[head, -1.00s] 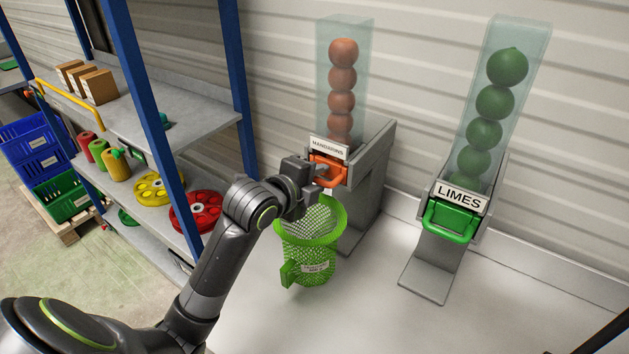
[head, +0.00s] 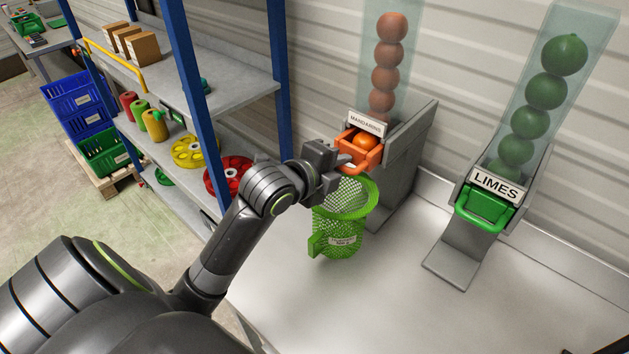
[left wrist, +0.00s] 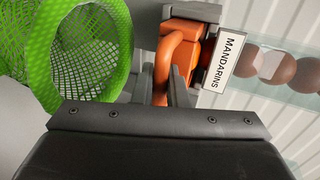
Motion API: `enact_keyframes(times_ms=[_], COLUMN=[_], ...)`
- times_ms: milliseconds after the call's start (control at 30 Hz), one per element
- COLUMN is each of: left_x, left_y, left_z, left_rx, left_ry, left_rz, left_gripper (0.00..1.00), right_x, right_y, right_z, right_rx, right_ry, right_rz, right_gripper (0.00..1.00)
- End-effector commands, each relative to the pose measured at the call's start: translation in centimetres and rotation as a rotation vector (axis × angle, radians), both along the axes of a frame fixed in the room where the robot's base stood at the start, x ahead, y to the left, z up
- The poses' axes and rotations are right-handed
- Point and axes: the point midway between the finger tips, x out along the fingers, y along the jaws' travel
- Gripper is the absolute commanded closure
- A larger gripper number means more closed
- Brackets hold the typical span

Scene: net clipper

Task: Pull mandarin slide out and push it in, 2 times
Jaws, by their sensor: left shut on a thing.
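The orange mandarin slide (head: 371,158) sticks out of the front of the mandarin dispenser, below the MANDARINS label (head: 368,123). One mandarin (head: 365,141) shows in the slide. More mandarins (head: 385,78) are stacked in the clear tube above. My left gripper (head: 338,172) is shut on the slide's handle. In the left wrist view, the orange handle (left wrist: 172,65) runs between the fingers, and the slide's far parts are partly hidden. A green net (head: 345,205) hangs open just below the slide. My right gripper is not in view.
The lime dispenser (head: 500,185) with its green slide (head: 482,212) stands to the right. A shelf rack with blue posts (head: 193,110) stands close on the left of my arm. The white table top (head: 370,300) in front is clear.

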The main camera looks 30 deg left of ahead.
Motion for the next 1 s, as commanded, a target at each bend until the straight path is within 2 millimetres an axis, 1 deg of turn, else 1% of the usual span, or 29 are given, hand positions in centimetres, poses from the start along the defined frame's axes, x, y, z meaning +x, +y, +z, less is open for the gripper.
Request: enact_keyframes(times_ms=[100,633,900,1000], left_x=[-0.9,-4.6,-6.5,-6.3], left_y=[0.2,0.7,1.0,0.9], left_z=[0.0,0.0,0.0,-0.1], left_rx=[0.001,0.001,0.002,0.001], left_ry=[0.004,0.005,0.006,0.003], left_rz=[0.001,0.001,0.001,0.001], left_gripper=[1.0,1.0,1.0,1.0], right_x=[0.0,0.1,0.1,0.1], right_y=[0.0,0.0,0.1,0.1], right_z=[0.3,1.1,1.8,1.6], right_rx=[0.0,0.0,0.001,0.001], right_ry=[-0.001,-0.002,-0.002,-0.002], right_rz=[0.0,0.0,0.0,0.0], right_gripper=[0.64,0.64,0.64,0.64])
